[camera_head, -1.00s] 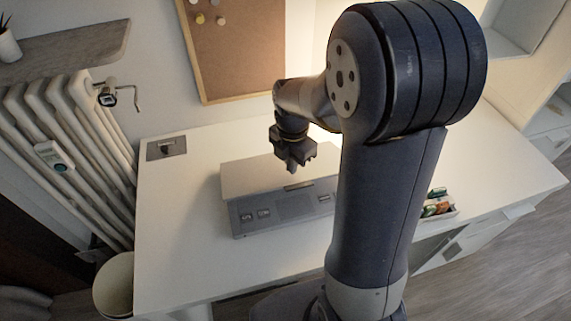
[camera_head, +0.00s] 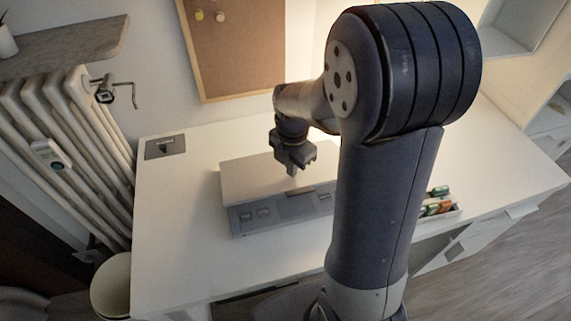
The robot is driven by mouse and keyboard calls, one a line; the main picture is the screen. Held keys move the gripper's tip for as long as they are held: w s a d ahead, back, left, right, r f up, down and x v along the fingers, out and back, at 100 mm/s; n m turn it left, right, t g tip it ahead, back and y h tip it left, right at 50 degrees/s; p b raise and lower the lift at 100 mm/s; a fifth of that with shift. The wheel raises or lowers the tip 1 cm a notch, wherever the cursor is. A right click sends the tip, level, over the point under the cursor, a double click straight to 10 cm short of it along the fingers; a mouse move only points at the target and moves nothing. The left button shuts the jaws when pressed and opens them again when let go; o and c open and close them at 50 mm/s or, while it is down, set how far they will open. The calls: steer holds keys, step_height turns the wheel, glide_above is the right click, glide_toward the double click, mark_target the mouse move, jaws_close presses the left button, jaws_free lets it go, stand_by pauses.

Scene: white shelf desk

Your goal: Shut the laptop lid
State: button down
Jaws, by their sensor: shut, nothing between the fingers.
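The laptop lies on the desk, left of my upper arm. Its pale lid (camera_head: 255,178) is folded down low over the grey base (camera_head: 275,214). A strip of the base along the near side shows, with small light-edged marks. The right end of the laptop is hidden behind my arm. My gripper (camera_head: 294,171) points down over the middle of the lid with its fingers shut and empty. Its tip is at or just above the lid; I cannot tell whether they touch.
The white desk (camera_head: 180,235) is clear around the laptop's left side. A small tray of colourful items (camera_head: 437,204) stands right of my arm. A grey plate (camera_head: 165,147) lies at the back left. A radiator (camera_head: 75,130) and a bin (camera_head: 112,285) stand left of the desk.

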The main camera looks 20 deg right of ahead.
steer(key=shift+f+b, duration=2.8)
steer(key=shift+f, duration=1.15)
step_height(320, 180, up, 7)
steer(key=p, duration=0.6)
steer(key=shift+r, duration=0.2)
